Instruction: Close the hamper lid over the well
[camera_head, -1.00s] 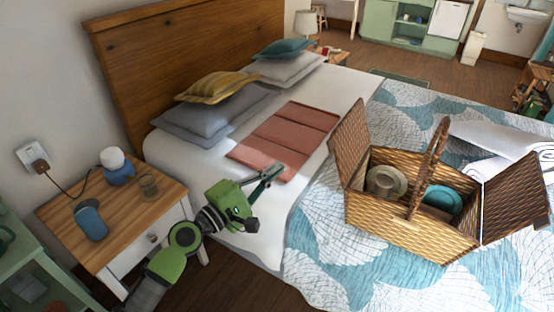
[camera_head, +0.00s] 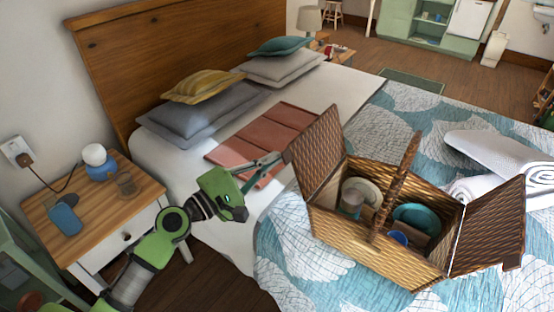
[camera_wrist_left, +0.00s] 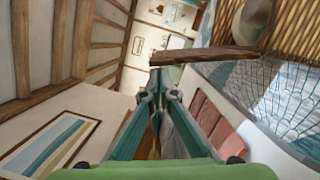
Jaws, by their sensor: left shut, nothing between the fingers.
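The wicker hamper (camera_head: 362,241) stands on the bed with its arched handle upright. Its left lid (camera_head: 318,152) stands raised and tilted outward. The open well holds a pale plate, a glass, a teal bowl (camera_head: 415,217) and a blue cup. My left gripper (camera_head: 281,158) is shut and empty, with its tips close to the outer side of the left lid; contact cannot be told. The left wrist view shows the closed fingertips (camera_wrist_left: 157,75) just below a lid edge (camera_wrist_left: 205,56). My right gripper is not in view.
A rolled white towel (camera_head: 520,180) lies behind the hamper to the right. A folded pink blanket (camera_head: 262,142) and several pillows (camera_head: 187,118) lie left of it.

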